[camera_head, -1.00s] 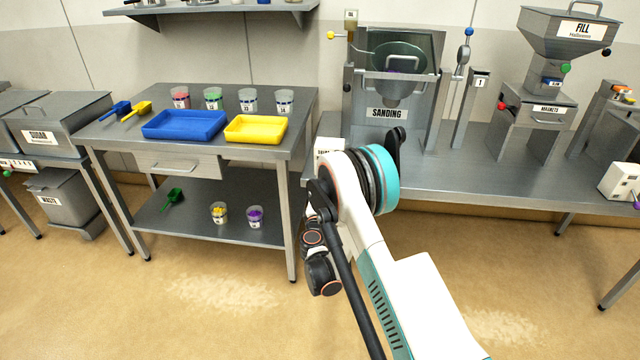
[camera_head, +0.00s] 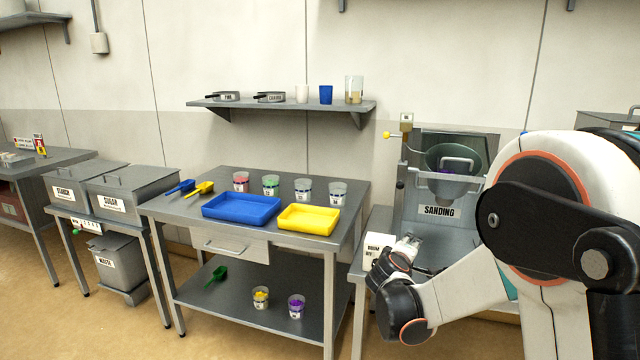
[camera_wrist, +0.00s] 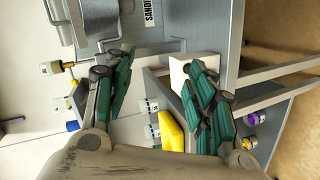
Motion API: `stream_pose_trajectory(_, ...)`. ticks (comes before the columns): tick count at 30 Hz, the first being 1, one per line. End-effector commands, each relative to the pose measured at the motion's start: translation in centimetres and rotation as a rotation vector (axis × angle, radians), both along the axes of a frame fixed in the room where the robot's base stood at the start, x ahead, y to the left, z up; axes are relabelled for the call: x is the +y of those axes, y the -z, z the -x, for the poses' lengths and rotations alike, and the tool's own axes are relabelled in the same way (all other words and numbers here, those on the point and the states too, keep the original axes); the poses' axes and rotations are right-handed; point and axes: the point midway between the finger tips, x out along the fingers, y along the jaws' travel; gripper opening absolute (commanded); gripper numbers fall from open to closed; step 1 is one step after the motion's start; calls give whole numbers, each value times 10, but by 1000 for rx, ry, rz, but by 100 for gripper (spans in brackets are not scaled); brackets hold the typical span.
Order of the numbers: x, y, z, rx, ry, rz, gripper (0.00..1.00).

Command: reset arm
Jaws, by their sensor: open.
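My gripper (camera_wrist: 160,95) is open and empty in the wrist view, with its green-padded fingers spread apart. In the head view my arm crosses the right side, and the gripper end (camera_head: 408,248) is small and partly hidden by the wrist, in front of the sanding machine (camera_head: 440,180). A white labelled box (camera_head: 378,247) stands at the left end of the sanding bench, close to my gripper. The box also shows between the fingers in the wrist view (camera_wrist: 180,75).
The middle table holds a blue tray (camera_head: 240,207), a yellow tray (camera_head: 308,219), scoops and several cups. Two more cups and a green scoop (camera_head: 217,275) sit on its lower shelf. A wall shelf (camera_head: 280,106) is above. Bins (camera_head: 130,190) stand left. Floor shows at lower left.

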Motion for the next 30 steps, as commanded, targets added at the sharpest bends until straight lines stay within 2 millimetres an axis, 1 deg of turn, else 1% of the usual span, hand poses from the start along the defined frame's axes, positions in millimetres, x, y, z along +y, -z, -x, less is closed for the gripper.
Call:
stream_pose_trajectory(1, -4, -11, 14, 7, 16, -40, 51)
stream_pose_trajectory(6, -12, -36, 57, 34, 68, -181, 51)
stream_pose_trajectory(8, -14, -44, 74, 43, 86, -229, 51)
stream_pose_trajectory(13, -17, -59, 124, 72, 135, -369, 51)
stream_pose_trajectory(18, -16, -68, 177, 103, 184, -507, 51)
stream_pose_trajectory(22, -12, -70, 219, 128, 220, -613, 51)
stream_pose_trajectory(30, 4, -62, 306, 186, 291, -832, 51)
